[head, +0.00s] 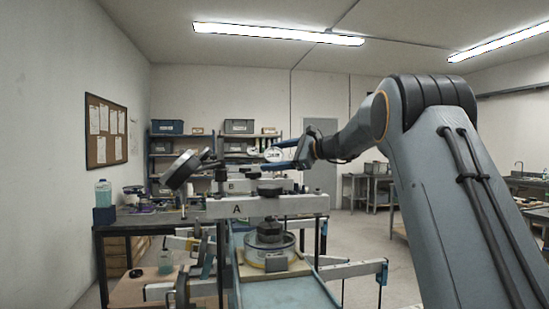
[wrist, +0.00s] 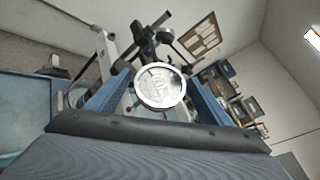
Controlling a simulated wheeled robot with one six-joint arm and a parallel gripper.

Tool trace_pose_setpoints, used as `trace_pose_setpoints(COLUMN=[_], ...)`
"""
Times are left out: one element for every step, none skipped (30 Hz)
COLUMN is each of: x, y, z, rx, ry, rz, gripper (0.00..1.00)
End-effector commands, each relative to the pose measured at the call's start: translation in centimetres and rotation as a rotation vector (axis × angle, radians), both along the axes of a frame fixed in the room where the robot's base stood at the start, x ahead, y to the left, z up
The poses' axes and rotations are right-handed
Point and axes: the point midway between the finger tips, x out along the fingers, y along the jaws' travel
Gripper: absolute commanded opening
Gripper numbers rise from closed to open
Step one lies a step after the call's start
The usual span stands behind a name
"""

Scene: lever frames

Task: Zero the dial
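The dial (wrist: 160,86) is a round, pale silver face with a bright rim, centred in the wrist view. Its markings are too small to read. In the head view the dial (head: 274,154) is a small whitish disc at the fingertips. My gripper (head: 281,154) reaches in from the right, above and behind the lever frame marked A (head: 265,206). In the wrist view the blue fingers of my gripper (wrist: 158,78) stand apart, one on each side of the dial. I cannot tell whether they touch it. A frame marked B (head: 250,186) stands just behind A.
A round weight (head: 265,241) sits on a tray below beam A. A tilted dark disc (head: 181,168) stands at the left. Side benches (head: 150,218) and shelves (head: 180,142) are behind. The floor at the right is mostly clear.

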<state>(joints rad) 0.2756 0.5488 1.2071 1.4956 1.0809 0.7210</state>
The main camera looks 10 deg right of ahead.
Motion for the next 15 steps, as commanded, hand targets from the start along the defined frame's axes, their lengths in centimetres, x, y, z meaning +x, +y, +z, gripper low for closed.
trace_pose_setpoints(x=[0.0, 0.0, 0.0, 0.0, 0.0, 0.0, 0.0, -0.1, -0.2, -0.4, -0.5, -0.9, -1.2, -1.6, -2.0], y=[0.0, 0.0, 0.0, 0.0, 0.0, 0.0, 0.0, -0.1, -0.3, -0.5, -0.8, -1.2, -1.5, -1.8, -2.4], z=[0.0, 0.0, 0.0, 0.0, 0.0, -0.1, 0.0, 0.0, 0.0, 0.0, 0.0, 0.1, 0.2, 0.3, 0.3], rx=[0.0, 0.0, 0.0, 0.0, 0.0, 0.0, -0.001, -0.001, 0.0, 0.0, 0.0, 0.0, 0.0, 0.0, 0.0], ry=[0.0, 0.0, 0.0, 0.0, 0.0, 0.0, 0.0, 0.0, 0.0, 0.0, 0.0, -0.001, -0.001, -0.002, -0.001], rz=[0.0, 0.0, 0.0, 0.0, 0.0, 0.0, -0.001, -0.001, -0.001, -0.003, -0.003, -0.004, -0.004, -0.003, -0.004], gripper=[0.73, 0.73, 0.73, 0.73, 0.73, 0.73, 0.73, 0.73, 0.73, 0.73, 0.73, 0.73, 0.73, 0.73, 0.73])
